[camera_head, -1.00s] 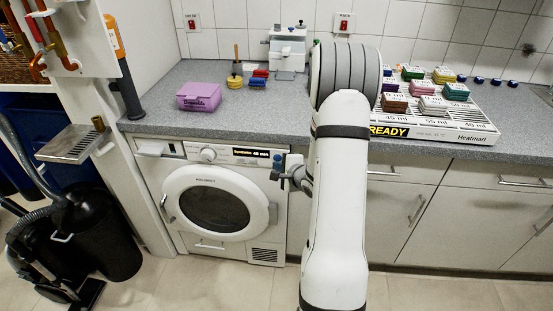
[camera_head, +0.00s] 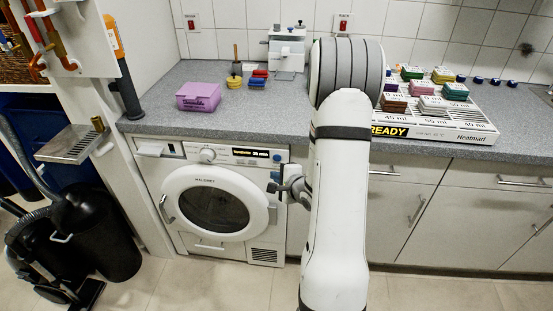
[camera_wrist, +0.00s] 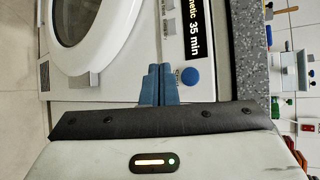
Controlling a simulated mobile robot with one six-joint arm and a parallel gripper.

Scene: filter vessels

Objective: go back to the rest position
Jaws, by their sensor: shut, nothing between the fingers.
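My gripper (camera_head: 274,187) is in front of the right side of the washing machine's front, beside its round door. In the wrist view its two blue fingers (camera_wrist: 160,85) are together with nothing between them. They point toward the machine's front panel, close to a round blue button (camera_wrist: 190,76); I cannot tell whether they touch it. The white front-loading machine (camera_head: 215,200) has its door closed and a lit display strip at the top right. My arm covers part of the counter and the cabinet behind it.
On the grey counter (camera_head: 240,120) stand a purple box (camera_head: 198,97), small coloured weights, a white device (camera_head: 287,50) and, at right, a "READY" rack (camera_head: 440,125) with coloured blocks. A black bin (camera_head: 100,240) and vacuum hose stand at left. Floor before the machine is clear.

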